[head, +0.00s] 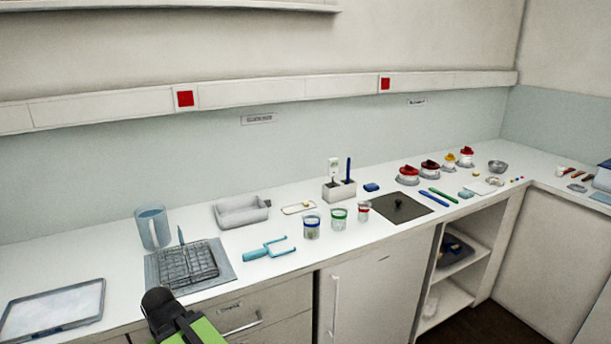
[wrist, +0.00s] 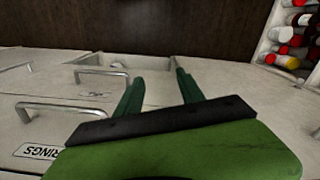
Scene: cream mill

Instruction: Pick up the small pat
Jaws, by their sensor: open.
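A tiny yellowish piece (head: 305,205), which may be the small pat, lies on a small white dish (head: 291,210) on the counter in the head view. Another pale yellowish piece (head: 495,181) lies on a whitish board further right; I cannot tell for certain which is the pat. My gripper (wrist: 158,84) shows in the wrist view with its two dark green fingers apart and nothing between them. It points at drawer fronts and the dark floor, away from both pieces. No pat shows in the wrist view.
Drawer handles (wrist: 101,73) stick out near my gripper.

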